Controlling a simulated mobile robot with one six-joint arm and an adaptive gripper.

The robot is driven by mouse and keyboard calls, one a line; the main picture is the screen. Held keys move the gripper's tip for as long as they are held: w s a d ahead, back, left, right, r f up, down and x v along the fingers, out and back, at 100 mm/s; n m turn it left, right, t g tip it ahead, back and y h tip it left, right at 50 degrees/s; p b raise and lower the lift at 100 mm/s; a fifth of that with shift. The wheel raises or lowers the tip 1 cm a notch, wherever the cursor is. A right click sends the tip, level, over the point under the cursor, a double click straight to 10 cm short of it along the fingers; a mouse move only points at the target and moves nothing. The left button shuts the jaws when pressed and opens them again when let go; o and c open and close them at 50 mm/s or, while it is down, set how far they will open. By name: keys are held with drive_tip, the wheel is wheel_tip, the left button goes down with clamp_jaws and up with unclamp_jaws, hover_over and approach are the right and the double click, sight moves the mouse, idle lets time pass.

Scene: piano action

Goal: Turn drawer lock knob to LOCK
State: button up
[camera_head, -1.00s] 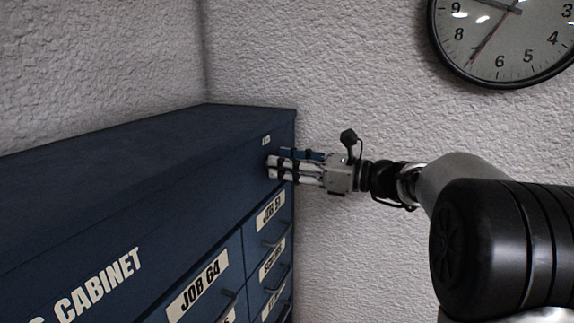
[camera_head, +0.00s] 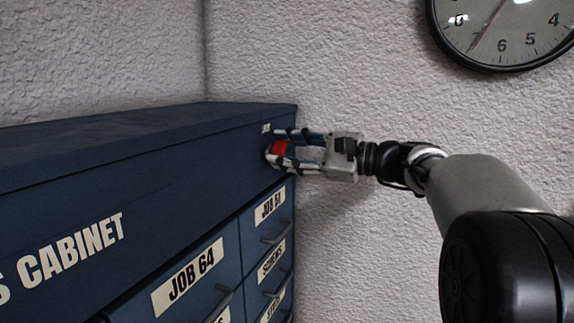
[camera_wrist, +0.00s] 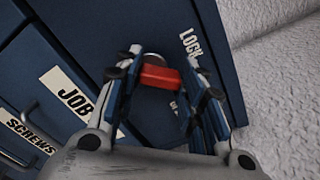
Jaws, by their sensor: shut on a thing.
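The red lock knob (camera_wrist: 158,77) is on the dark blue cabinet front (camera_head: 180,175), near its upper right corner. In the wrist view it is a red bar across the space between my fingers. My gripper (camera_wrist: 166,70) is shut on this knob, one finger on each side. In the head view the red knob (camera_head: 281,148) shows between the fingers of my gripper (camera_head: 276,146). The white LOCK label (camera_wrist: 190,42) sits beside the knob in the wrist view. A second label is mostly hidden behind a finger. I cannot tell exactly which mark the knob points to.
Labelled drawers with dark handles, such as the JOB 64 drawer (camera_head: 170,292), lie below. A rough white wall (camera_head: 350,90) stands close to the right of the cabinet. A clock (camera_head: 500,30) hangs above my arm.

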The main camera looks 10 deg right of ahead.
drive_tip(key=n+b, duration=0.4)
drive_tip(key=shift+s+a+f+n, duration=0.1)
drive_tip(key=shift+s+n, duration=0.05)
drive_tip(key=shift+n, duration=0.15)
drive_tip(key=shift+s+a+n+b, duration=0.1)
drive_tip(key=shift+s+n+b, duration=0.05)
drive_tip(key=shift+n+b, duration=1.35)
drive_tip(key=shift+r+n, duration=0.2)
drive_tip(key=shift+n, duration=0.3)
drive_tip(key=o, duration=1)
drive_tip(key=shift+o, duration=0.2)
drive_tip(key=v, duration=1.2)
